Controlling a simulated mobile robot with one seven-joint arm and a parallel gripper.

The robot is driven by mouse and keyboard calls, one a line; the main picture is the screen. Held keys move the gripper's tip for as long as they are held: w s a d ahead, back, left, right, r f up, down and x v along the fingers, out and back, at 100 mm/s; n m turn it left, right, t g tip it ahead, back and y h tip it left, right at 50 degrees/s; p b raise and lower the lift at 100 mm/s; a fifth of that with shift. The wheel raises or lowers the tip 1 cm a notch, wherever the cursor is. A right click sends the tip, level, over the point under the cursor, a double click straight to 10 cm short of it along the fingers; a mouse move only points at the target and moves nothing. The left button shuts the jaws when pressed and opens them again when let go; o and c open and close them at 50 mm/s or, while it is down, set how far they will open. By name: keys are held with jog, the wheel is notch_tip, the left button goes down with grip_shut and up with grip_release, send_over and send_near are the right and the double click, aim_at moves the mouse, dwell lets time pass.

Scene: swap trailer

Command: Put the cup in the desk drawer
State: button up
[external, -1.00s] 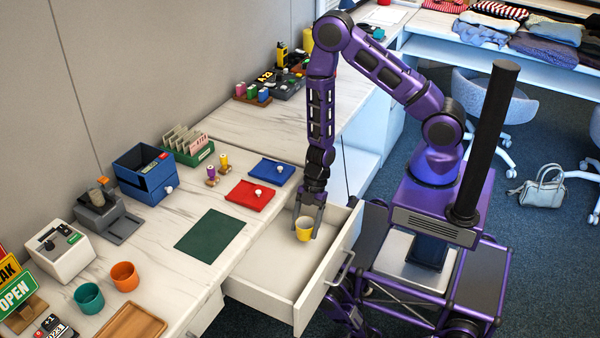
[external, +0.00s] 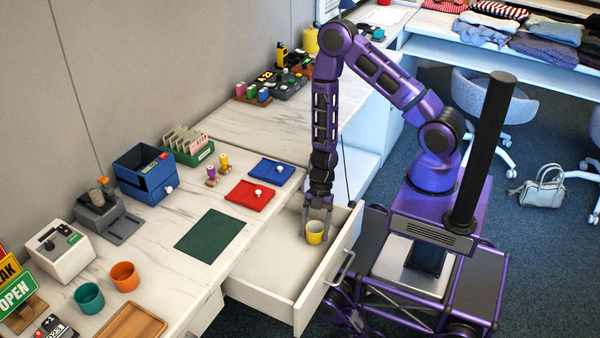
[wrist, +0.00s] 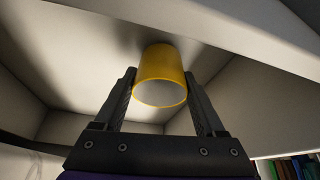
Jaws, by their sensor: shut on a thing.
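The yellow cup (external: 315,236) is inside the open desk drawer (external: 262,281), toward its far end near the drawer front. My gripper (external: 317,218) reaches down into the drawer from above and is shut on the cup. In the wrist view the cup (wrist: 160,62) sits between the two dark fingers of my gripper (wrist: 160,92), with a finger against each side. Whether the cup's base touches the drawer floor is hard to tell. The drawer is otherwise empty where I can see it.
A green mat (external: 210,235), a red tray (external: 250,195) and a blue tray (external: 271,172) lie on the desk beside the drawer. A teal cup (external: 89,298) and an orange cup (external: 125,277) stand at the near left. The drawer's near part is bare.

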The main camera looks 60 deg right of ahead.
jog(key=shift+f, duration=0.3)
jog(key=shift+f, duration=0.15)
jog(key=o, duration=1.6)
jog(key=shift+c, duration=0.2)
jog(key=p+v, duration=0.2)
jog(key=v, duration=0.1)
jog(key=shift+a, duration=0.2)
jog(key=shift+p+v, duration=0.75)
jog(key=shift+v, duration=0.05)
